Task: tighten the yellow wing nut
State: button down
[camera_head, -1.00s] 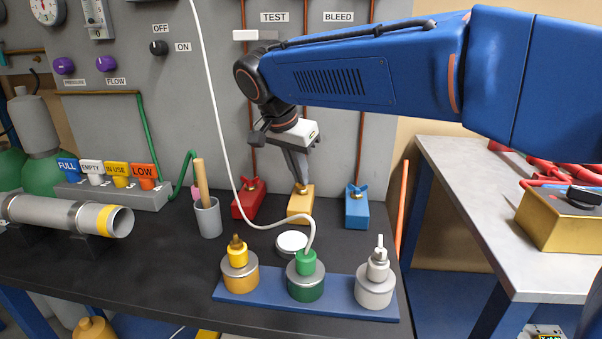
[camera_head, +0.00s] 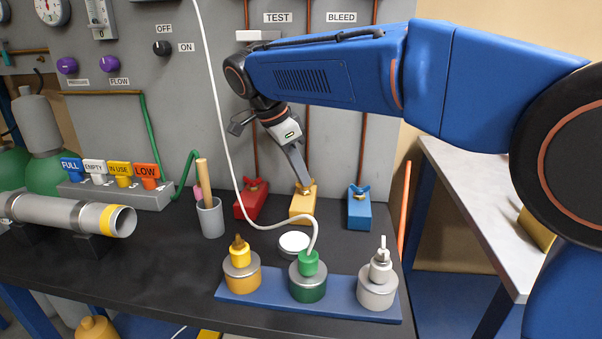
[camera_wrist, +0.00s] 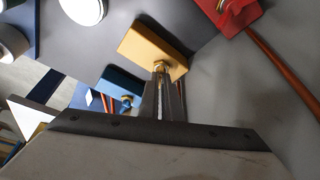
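The yellow block (camera_head: 302,206) stands on the black bench between the red and blue blocks. It carries the yellow wing nut (camera_wrist: 160,67), of which only the brassy lower part shows in the wrist view; its wings are hidden by the fingers. My gripper (camera_head: 304,186) reaches down to the nut from the upper left, tilted. In the wrist view its two fingers (camera_wrist: 163,80) are close together, with their tips at the nut, and seem shut on it.
The red block (camera_head: 251,201) and blue block (camera_head: 359,209) with wing nuts stand close on either side. A cup (camera_head: 210,218) holding a stick is at left. Canisters stand on a blue tray (camera_head: 332,309) in front.

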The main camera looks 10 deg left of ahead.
dwell(0.3)
jog(key=c, duration=2)
grip_release()
jog(key=shift+v, duration=8.7)
jog(key=shift+o, duration=0.8)
jog(key=shift+w, duration=0.1)
